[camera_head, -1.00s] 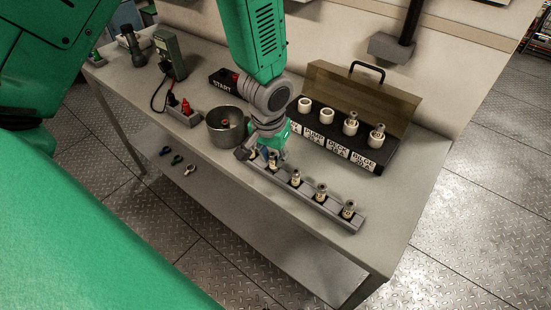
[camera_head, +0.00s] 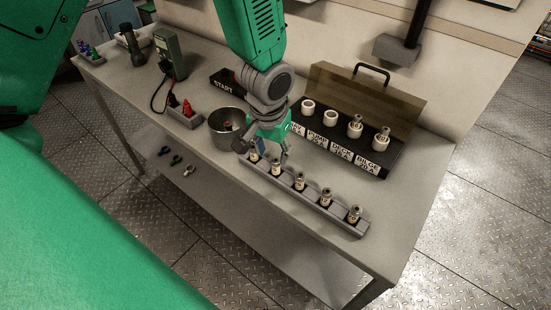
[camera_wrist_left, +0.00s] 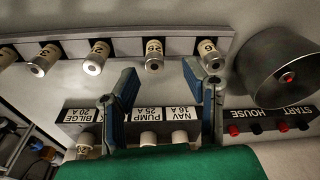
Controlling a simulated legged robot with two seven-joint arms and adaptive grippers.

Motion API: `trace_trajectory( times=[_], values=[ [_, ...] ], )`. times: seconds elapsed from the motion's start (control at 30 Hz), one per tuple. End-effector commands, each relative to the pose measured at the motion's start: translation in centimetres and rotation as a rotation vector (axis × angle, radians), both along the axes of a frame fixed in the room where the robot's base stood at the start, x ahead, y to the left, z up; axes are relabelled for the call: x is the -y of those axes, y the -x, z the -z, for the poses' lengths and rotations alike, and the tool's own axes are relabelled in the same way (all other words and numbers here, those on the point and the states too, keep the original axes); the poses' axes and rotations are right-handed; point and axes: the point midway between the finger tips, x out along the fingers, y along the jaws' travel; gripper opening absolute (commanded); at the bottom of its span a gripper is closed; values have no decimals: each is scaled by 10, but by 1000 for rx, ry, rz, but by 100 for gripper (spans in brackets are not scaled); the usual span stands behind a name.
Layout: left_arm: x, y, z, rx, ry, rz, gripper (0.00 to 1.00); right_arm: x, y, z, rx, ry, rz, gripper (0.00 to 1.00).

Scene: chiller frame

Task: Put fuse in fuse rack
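My left gripper (camera_head: 264,149) is open and empty above the left end of a grey strip rack (camera_head: 310,202). Several pale fuses with metal caps stand upright in the strip, such as the right-end fuse (camera_head: 353,214). In the left wrist view the fuse marked 25 (camera_wrist_left: 153,55) shows in the gap between my open fingers (camera_wrist_left: 162,72). The left-end fuse (camera_wrist_left: 210,55) is close to the right fingertip; contact cannot be told. Behind is a black fuse box (camera_head: 385,158) labelled NAV, PUMP, DECK and BILGE. DECK and BILGE hold capped fuses (camera_head: 382,136); the other two tops are plain white. My right gripper is out of view.
A metal bowl (camera_head: 224,139) with a small red thing inside stands left of the gripper. A START box (camera_head: 222,84), red and black plugs (camera_head: 186,112), a meter (camera_head: 170,55) and a torch (camera_head: 133,45) are further left. Bench (camera_head: 405,205) to the right is clear.

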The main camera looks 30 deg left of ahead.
Motion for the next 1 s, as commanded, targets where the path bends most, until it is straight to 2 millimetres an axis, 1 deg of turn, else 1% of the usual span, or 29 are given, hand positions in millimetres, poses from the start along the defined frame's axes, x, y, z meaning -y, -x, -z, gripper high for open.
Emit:
trace_trajectory(
  times=[0.03,0.1,0.2,0.3,0.4,0.5,0.63,0.67,0.77,0.87,0.9,0.97,1.0],
  values=[
    [2,1,-14,5,-1,1,40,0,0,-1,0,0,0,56],
    [3,2,-30,5,-2,2,40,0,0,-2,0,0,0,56],
    [5,5,-49,5,-3,2,40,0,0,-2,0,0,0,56],
    [6,7,-64,3,-5,2,40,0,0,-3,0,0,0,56],
    [5,8,-73,1,-4,4,40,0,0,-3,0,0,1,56],
    [4,9,-77,-1,-2,3,40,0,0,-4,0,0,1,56],
    [3,10,-76,-3,0,3,40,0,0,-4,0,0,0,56],
    [2,12,-72,-6,2,4,40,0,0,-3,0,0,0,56],
    [3,23,-43,-22,15,20,40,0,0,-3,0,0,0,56],
    [5,48,9,-46,32,49,40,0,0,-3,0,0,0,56],
    [6,62,32,-55,37,62,40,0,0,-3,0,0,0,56],
    [5,86,64,-64,43,83,40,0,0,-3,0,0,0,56],
    [4,104,84,-69,45,97,40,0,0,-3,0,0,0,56]
  ],
)
